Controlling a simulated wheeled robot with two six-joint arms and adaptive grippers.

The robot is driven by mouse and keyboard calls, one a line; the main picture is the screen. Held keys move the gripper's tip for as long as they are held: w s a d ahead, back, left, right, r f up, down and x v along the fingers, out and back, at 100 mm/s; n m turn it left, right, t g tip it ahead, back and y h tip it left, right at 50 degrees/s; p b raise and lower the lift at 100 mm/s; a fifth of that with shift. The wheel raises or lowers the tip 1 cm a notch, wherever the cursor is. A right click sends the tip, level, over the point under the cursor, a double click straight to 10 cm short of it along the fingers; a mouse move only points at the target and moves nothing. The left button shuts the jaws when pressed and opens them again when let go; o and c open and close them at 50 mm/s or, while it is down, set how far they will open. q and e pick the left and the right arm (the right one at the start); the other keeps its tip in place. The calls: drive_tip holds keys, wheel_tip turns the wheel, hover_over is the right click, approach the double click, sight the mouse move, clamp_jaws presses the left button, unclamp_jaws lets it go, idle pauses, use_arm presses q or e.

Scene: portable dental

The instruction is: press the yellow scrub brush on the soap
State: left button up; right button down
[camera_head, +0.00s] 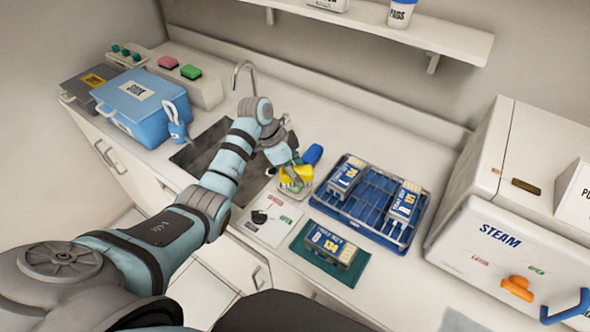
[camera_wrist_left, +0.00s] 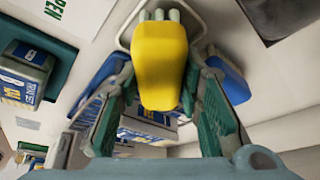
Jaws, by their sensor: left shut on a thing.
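The yellow scrub brush (camera_head: 289,174) is in my left gripper (camera_head: 290,179), over the counter just right of the sink. In the left wrist view the brush (camera_wrist_left: 162,62) stands between the two green-padded fingers of the gripper (camera_wrist_left: 160,112). Pale bristle-like tips show at its far end. That end is over a small white dish (camera_wrist_left: 127,32), which also shows beneath the gripper in the head view (camera_head: 302,192). I cannot make out the soap; the brush and gripper may hide it. Contact at the bristles cannot be told. My right gripper is not in view.
A blue object (camera_head: 312,154) lies close behind the gripper. The sink (camera_head: 200,150) and faucet (camera_head: 243,72) are left. Right are a blue rack (camera_head: 358,222) with boxes, a green mat (camera_head: 302,246) and the steam unit (camera_head: 500,245). A printed card (camera_head: 268,219) lies in front.

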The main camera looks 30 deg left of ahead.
use_arm(q)
drive_tip(key=shift+s, duration=0.1)
wheel_tip(320, 180, up, 5)
drive_tip(key=p, duration=0.6)
drive_tip(key=shift+r, duration=0.4)
drive_tip(key=shift+r+b, duration=0.35)
drive_tip(key=shift+r, duration=0.2)
